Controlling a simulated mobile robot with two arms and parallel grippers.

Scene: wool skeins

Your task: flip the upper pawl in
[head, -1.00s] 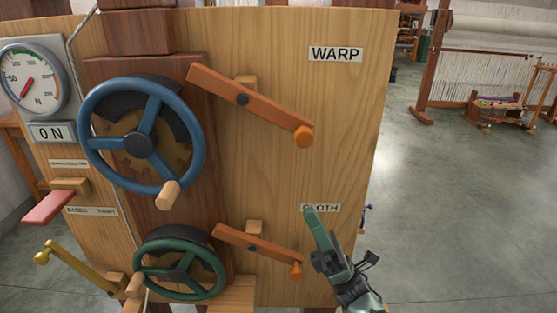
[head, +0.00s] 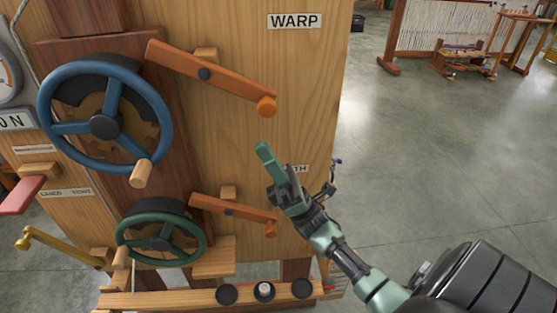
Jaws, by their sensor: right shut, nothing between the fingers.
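The upper pawl (head: 212,78) is an orange-brown wooden bar under the WARP label (head: 295,20). It slopes down to the right from beside the blue handwheel (head: 104,124) and ends in an orange knob (head: 266,106). A dark pivot sits on the bar. My right gripper (head: 264,152) is shut and empty, its green fingers pointing up and left. It is below the orange knob, apart from it in the picture, and partly covers the lower label. My left gripper is not in view.
A lower pawl (head: 232,209) sits beside the green handwheel (head: 160,239). A brass lever (head: 58,246) and a red-ended lever (head: 22,193) stick out at left. A ledge with dark round knobs (head: 302,289) runs along the bottom. Open floor lies at right.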

